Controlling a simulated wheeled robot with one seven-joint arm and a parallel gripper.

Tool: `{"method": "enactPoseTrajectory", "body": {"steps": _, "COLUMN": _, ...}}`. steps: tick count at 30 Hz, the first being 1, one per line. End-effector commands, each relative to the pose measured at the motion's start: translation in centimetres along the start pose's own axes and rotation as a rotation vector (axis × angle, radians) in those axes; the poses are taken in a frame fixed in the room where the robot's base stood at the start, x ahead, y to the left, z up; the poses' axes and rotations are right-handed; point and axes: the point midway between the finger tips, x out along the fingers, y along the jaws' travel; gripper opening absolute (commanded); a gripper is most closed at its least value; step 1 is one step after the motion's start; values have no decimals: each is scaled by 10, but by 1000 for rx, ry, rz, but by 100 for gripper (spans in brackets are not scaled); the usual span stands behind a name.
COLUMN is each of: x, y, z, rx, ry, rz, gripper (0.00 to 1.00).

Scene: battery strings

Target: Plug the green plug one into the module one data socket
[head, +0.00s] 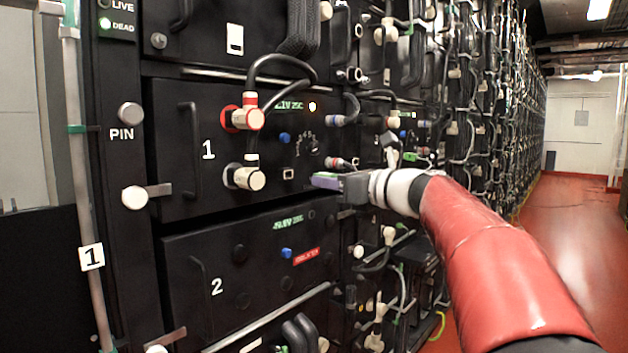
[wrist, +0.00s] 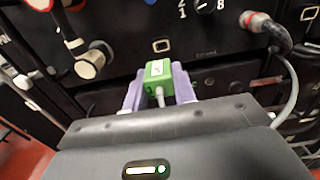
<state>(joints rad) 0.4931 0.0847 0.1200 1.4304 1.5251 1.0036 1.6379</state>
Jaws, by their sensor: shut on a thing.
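My gripper (head: 326,181) is in front of the lower right part of module 1 (head: 225,190), its purple fingers pointing at the panel. In the wrist view my gripper (wrist: 158,85) is shut on the green plug (wrist: 158,69), which has a white mark on top and a pale cable running back. In the head view the plug is mostly hidden by the fingers. The small pale-framed data socket (head: 288,174) is left of the fingertips, apart from them. In the wrist view the socket (wrist: 161,45) lies just beyond and above the plug.
A cream connector with a red collar (head: 248,118) and a cream one below it (head: 243,178) stick out left of the socket. A grey cable connector (wrist: 262,21) is to the right. Module 2 (head: 240,260) lies below. The red-floored aisle (head: 570,215) is open at right.

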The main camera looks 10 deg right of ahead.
Motion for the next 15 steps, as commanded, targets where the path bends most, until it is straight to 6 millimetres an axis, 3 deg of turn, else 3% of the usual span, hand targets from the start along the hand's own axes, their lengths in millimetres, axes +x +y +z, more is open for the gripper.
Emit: {"method": "enactPoseTrajectory", "body": {"steps": 15, "x": 5, "y": 0, "z": 1, "rx": 0, "ry": 0, "rz": 1, "gripper": 0}}
